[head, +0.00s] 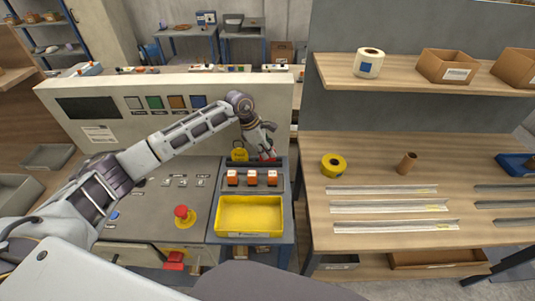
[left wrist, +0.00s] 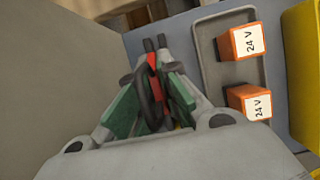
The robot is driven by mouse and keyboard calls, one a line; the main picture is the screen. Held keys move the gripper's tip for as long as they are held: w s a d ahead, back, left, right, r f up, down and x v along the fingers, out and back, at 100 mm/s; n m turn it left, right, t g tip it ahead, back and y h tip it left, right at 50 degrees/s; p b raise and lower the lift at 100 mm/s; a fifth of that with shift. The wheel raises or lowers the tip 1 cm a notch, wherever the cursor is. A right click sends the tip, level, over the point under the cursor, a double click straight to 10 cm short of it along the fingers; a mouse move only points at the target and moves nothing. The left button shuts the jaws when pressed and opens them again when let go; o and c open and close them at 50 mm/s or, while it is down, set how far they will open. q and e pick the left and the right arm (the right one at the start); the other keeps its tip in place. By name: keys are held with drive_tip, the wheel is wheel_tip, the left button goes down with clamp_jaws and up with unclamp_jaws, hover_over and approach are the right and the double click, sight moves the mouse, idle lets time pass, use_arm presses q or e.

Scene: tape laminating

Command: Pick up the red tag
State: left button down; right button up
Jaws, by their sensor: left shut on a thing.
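My left gripper (head: 268,153) reaches over the back of the blue stand beside the control panel. It is shut on the red tag (head: 269,156), only a small part of which shows in the head view. In the left wrist view the red tag (left wrist: 154,64) appears as a narrow red strip between the fingers of the left gripper (left wrist: 154,75). The fingers hide most of the tag, and I cannot tell if it touches the stand. My right gripper is not in view.
Several orange 24 V blocks (head: 252,178) stand in a grey tray in front of the left gripper. A yellow padlock-like item (head: 239,154) is just left of it. A yellow bin (head: 250,215) is nearer. A wooden bench (head: 390,190) with tape and strips is right.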

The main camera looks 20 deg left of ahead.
use_arm(q)
wheel_tip(320, 180, up, 15)
drive_tip(key=shift+f+b, duration=0.2)
drive_tip(key=shift+b, duration=0.9)
wheel_tip(320, 180, up, 11)
drive_tip(key=shift+f+b, duration=0.1)
drive_tip(key=shift+b, duration=0.4)
drive_tip(key=shift+r, duration=0.9)
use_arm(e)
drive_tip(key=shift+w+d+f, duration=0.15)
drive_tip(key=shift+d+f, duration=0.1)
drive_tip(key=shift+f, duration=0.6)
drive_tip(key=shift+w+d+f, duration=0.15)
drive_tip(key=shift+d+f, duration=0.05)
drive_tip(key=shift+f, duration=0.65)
use_arm(q)
drive_tip(key=shift+a, duration=0.1)
